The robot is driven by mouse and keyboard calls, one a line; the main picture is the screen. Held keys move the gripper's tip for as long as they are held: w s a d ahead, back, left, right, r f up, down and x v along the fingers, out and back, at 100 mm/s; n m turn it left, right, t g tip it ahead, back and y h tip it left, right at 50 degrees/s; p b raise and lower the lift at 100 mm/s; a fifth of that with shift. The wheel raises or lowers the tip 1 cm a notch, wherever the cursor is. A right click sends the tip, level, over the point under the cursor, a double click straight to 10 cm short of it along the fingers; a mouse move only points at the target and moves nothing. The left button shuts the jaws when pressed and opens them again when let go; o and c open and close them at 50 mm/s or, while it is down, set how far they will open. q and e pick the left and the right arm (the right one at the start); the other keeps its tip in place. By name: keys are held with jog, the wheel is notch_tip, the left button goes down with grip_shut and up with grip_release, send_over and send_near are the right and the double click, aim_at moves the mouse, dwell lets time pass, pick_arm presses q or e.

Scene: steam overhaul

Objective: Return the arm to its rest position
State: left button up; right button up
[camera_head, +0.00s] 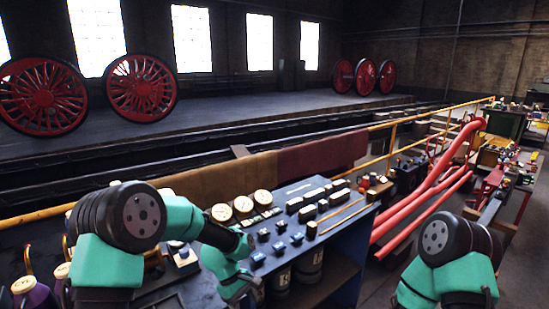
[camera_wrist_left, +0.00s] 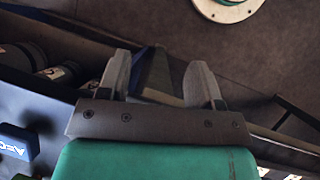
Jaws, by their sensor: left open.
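My left arm (camera_head: 181,214) reaches in from the left over the near side of the workbench in the head view. In the left wrist view my left gripper (camera_wrist_left: 160,75) has its two grey fingers spread, with nothing held between them. A dark edge of something behind shows through the gap. My right arm (camera_head: 450,275) shows at the lower right of the head view, bent, but its gripper is out of the picture.
The dark blue bench (camera_head: 345,240) carries round gauges (camera_head: 263,203) and rows of small blocks close to my left arm. Red pipes (camera_head: 432,188) and a yellow rail (camera_head: 392,140) stand to the right. Red wheels (camera_head: 140,88) are far back.

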pick_arm(q)
jog(key=s+f, duration=0.6)
jog(key=s, duration=0.1)
jog(key=s+a+f+m+t+y, duration=0.1)
jog(key=s+a+f+m+t, duration=0.2)
jog(key=s+a+f+m, duration=0.4)
jog(key=s+a+f, duration=0.6)
jog(key=shift+s+a+m+t, duration=0.15)
jog(key=shift+s+m+t, duration=0.25)
jog(key=shift+a, duration=0.1)
